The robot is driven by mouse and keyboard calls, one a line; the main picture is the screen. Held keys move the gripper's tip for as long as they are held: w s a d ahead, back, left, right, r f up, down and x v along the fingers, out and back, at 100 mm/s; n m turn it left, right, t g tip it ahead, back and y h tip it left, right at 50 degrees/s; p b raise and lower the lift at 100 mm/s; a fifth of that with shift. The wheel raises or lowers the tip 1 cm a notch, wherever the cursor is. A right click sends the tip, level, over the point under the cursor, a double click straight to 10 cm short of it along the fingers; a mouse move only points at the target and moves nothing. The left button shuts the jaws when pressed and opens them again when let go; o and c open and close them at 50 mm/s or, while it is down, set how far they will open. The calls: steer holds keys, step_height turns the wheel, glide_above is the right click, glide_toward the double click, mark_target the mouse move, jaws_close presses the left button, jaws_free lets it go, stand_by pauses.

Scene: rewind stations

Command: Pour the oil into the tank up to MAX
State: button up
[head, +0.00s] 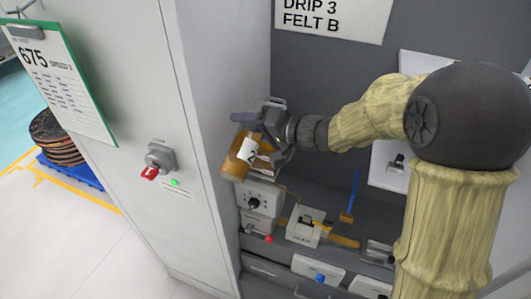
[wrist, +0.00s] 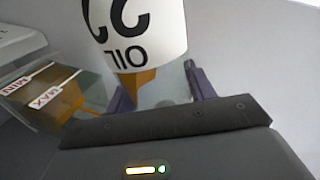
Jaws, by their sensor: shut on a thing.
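I cannot tell the exact oil level against MAX, or whether oil is flowing. The bottle's mouth is hidden.
A grey box with a black knob (head: 257,203) sits below the bottle. A small white device (head: 306,226) and a blue-handled brush (head: 350,198) are to its right. The cabinet door (head: 120,130), with a red-handled switch (head: 153,170), stands close on the left.

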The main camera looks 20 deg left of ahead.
steer(key=shift+w+f+m+b, duration=0.1)
steer(key=shift+f+m+b, duration=0.55)
steer(key=shift+b, duration=0.2)
steer(key=shift+f+b, duration=0.15)
steer(key=shift+b, duration=0.2)
stand_by(2.7)
steer(key=shift+r+g, duration=0.2)
steer(key=shift+g, duration=0.1)
step_height(320, 180, up, 3)
steer(key=n+t+p, duration=0.1)
steer(key=n, duration=0.2)
steer(key=shift+r+p, duration=0.2)
steer(key=shift+p, duration=0.2)
steer(key=shift+r+n+t, duration=0.1)
steer(key=shift+n+t, duration=0.15)
steer(key=shift+t, duration=0.05)
steer(key=shift+b, duration=0.5)
